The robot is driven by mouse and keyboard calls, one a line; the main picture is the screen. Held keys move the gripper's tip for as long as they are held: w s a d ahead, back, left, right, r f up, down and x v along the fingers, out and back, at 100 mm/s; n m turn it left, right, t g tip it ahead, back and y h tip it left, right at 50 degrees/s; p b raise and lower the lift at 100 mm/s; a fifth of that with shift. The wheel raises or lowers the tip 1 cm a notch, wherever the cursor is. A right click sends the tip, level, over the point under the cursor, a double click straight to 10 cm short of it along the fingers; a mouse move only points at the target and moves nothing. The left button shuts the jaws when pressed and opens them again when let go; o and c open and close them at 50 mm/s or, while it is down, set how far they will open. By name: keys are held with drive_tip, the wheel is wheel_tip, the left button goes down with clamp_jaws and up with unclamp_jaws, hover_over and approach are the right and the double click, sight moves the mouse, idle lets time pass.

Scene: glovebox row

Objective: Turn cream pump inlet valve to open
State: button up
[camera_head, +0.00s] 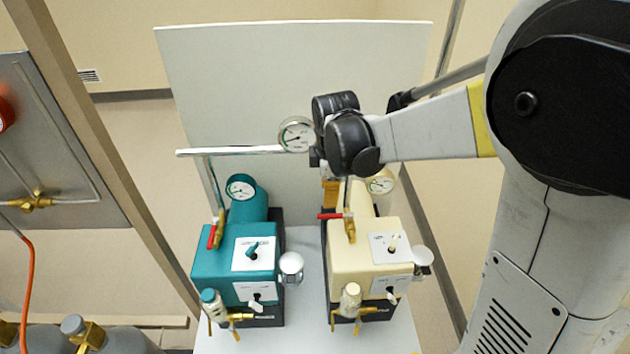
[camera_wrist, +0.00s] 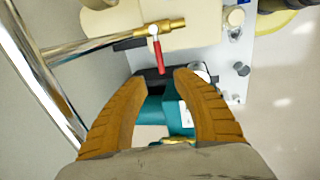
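The cream pump (camera_head: 367,250) stands on the right of the light table. Its inlet valve (camera_head: 350,230) is brass, on the pipe above the pump, with a red lever (camera_head: 333,216) pointing left, crosswise to the pipe. In the wrist view the valve (camera_wrist: 165,28) is at top centre and its red lever (camera_wrist: 157,55) points down toward the gap between my fingertips. My gripper (camera_wrist: 160,80) is open with orange fingers spread and nothing held. In the head view my gripper (camera_head: 330,190) is just above the lever, mostly hidden by my wrist. Whether it touches the lever is unclear.
The teal pump (camera_head: 232,265) stands to the left, its red lever (camera_head: 212,237) lying along its pipe. A shared metal pipe (camera_head: 240,151) with a gauge (camera_head: 297,134) runs above both pumps. A white panel (camera_head: 250,80) stands behind. Gas cylinders (camera_head: 120,340) are at lower left.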

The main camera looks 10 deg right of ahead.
sight(327, 216)
drive_tip(key=f+b, duration=0.1)
drive_tip(key=f, duration=0.2)
drive_tip(key=w+f+b, duration=0.1)
drive_tip(key=f, duration=0.3)
drive_tip(key=w+f+b, duration=0.1)
drive_tip(key=f, duration=0.2)
drive_tip(key=shift+d+f, duration=0.25)
drive_tip(key=shift+f, duration=0.05)
clamp_jaws()
